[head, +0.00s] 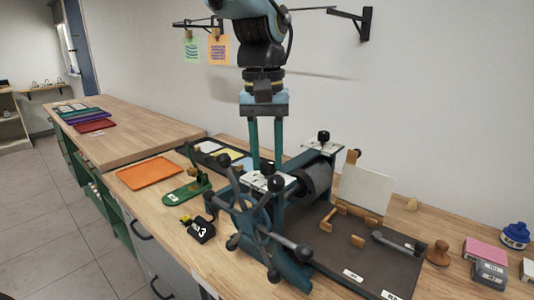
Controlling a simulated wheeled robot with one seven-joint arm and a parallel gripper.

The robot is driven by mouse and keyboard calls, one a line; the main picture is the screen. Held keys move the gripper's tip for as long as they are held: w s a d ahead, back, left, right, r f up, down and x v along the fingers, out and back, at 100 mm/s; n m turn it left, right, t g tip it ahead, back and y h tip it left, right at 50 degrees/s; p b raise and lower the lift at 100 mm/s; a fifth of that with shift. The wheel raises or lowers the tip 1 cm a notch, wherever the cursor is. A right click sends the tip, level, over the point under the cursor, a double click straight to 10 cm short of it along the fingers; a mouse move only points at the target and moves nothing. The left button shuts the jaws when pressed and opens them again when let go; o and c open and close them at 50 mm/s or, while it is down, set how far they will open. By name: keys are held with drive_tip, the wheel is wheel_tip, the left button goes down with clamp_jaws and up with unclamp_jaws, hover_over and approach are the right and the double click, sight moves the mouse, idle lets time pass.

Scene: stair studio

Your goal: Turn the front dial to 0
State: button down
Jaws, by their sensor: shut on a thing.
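The front dial (267,169) is a small dark knob above a white plate on the near top of a teal press. My gripper (266,164) points straight down over it, with its two teal fingers on either side of the knob, shut on it. The fingers partly hide the knob, and the scale marks and pointer are too small to read. A second dial (323,136), a black knob on a similar white plate, stands at the far top of the press, clear of my gripper.
The press has a large spoked handwheel (254,217) with dark ball ends in front. An orange tray (149,172), a green stand (189,190) and a black block marked 3 (201,230) lie left. Wooden pieces and a pale board (364,188) stand right, near ink pads (487,273).

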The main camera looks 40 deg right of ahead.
sight(264, 163)
drive_tip(key=n, duration=0.5)
drive_tip(key=shift+n, duration=0.4)
idle(0.3)
drive_tip(key=c, duration=0.5)
unclamp_jaws()
drive_tip(key=r, duration=0.3)
drive_tip(key=r+b, duration=0.1)
drive_tip(key=r, duration=0.6)
drive_tip(key=shift+a+r, duration=0.25)
drive_tip(key=shift+r, duration=0.15)
drive_tip(key=shift+w, duration=0.1)
